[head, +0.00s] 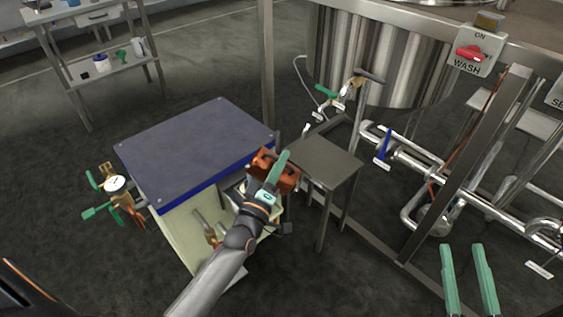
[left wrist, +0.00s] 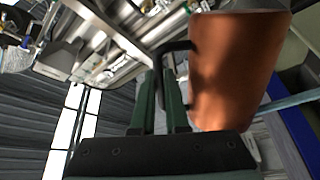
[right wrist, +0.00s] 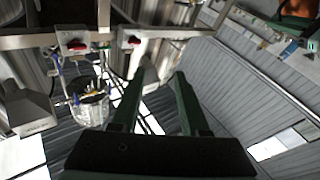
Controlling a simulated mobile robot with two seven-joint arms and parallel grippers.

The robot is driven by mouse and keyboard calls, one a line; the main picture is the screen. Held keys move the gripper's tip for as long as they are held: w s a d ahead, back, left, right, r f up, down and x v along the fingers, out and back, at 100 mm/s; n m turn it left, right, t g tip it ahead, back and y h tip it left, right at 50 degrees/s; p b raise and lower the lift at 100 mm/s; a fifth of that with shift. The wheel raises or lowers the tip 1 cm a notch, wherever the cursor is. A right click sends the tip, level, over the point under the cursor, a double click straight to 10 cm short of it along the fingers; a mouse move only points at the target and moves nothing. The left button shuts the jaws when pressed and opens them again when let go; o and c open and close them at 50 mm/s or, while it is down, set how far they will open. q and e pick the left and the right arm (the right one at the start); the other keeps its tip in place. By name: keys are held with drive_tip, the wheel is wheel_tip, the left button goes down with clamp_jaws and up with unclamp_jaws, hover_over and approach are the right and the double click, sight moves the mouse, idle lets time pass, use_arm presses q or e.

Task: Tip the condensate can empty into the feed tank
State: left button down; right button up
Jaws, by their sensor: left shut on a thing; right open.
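The condensate can (head: 262,160) is a copper-coloured vessel with a dark handle. My left gripper (head: 281,160) is shut on it, above the near right corner of a cream tank (head: 180,235) with a dark, blue-edged top. In the left wrist view the can (left wrist: 235,70) fills the right side, and the green fingers (left wrist: 162,95) close on its dark handle. The can's inside is hidden, and I cannot tell any pouring. I cannot tell for sure which vessel is the feed tank. My right gripper (head: 468,265) is open and empty at the lower right.
A small steel stand (head: 325,158) is just right of the can. A large steel tank (head: 385,55) and pipework (head: 430,165) lie behind and right. A gauge with valves (head: 116,185) sticks out left of the cream tank.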

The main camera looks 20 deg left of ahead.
use_arm(q)
drive_tip(key=shift+a+r, duration=0.15)
use_arm(e)
drive_tip(key=shift+r+t, duration=0.3)
drive_tip(key=shift+r, duration=0.3)
use_arm(q)
drive_tip(key=shift+n, duration=0.3)
use_arm(e)
drive_tip(key=shift+s, duration=0.1)
use_arm(q)
drive_tip(key=shift+a+n+b, duration=0.25)
drive_tip(key=shift+n+b, duration=0.1)
drive_tip(key=shift+n, duration=0.05)
use_arm(e)
drive_tip(key=shift+s+a+r+n+t+y, duration=0.1)
drive_tip(key=shift+s+r+n+t+y, duration=0.15)
drive_tip(key=shift+r, duration=0.3)
drive_tip(key=shift+s+a+r+n+t+y, duration=0.15)
drive_tip(key=shift+r+n+y, duration=0.15)
drive_tip(key=shift+r, duration=0.25)
drive_tip(key=shift+d, duration=0.1)
